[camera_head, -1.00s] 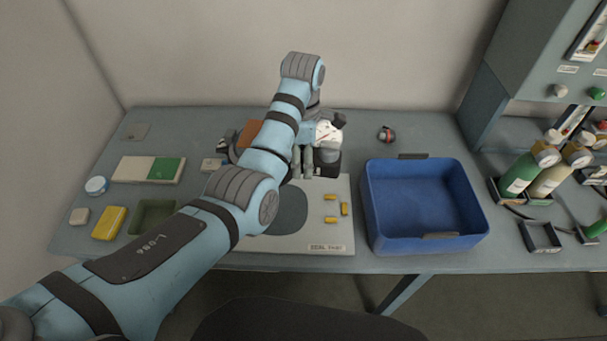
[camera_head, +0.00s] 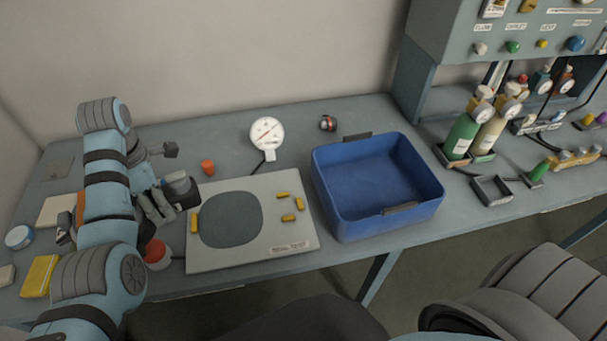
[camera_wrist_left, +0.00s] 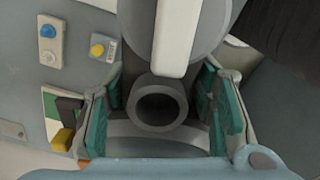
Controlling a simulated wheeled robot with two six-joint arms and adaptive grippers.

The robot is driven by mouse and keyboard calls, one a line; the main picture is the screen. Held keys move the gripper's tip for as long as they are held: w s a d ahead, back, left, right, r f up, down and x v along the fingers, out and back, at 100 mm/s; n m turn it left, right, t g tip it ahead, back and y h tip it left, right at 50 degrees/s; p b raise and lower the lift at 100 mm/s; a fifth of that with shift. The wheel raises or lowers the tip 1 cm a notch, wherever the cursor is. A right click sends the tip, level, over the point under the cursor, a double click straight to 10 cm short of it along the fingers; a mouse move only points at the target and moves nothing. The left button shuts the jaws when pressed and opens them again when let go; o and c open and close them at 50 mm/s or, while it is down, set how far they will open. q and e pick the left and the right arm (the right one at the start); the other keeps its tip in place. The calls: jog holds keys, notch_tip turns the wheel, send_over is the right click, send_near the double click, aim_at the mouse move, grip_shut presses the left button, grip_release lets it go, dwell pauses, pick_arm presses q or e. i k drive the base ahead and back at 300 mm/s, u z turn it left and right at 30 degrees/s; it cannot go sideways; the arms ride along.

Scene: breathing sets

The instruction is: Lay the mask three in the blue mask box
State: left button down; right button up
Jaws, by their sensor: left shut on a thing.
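The blue mask box (camera_head: 333,200) is an open-topped tub on the bench, right of the grey-white sheet; its floor looks empty. My left gripper (camera_head: 155,205) is at the left edge of the sheet, well left of the box. In the left wrist view it (camera_wrist_left: 160,105) is shut on a grey mask (camera_wrist_left: 190,35) with a round hollow port and a white strip. The teal pads are on either side of it. In the head view my wrist and fingers hide much of the mask. My right gripper is not in view.
A white dial gauge (camera_head: 266,132) and a small orange cup (camera_head: 208,167) stand behind the sheet (camera_head: 245,262), which bears several yellow pegs. A small red and black item (camera_head: 327,123) is behind the box. Green and cream bottles (camera_head: 462,136) stand to its right.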

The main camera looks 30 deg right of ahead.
aim_at(369, 193)
jog(key=u, duration=1.75)
jog(key=k, duration=1.7)
jog(key=z, duration=2.55)
jog(key=i, duration=0.5)
jog(key=z, duration=0.3)
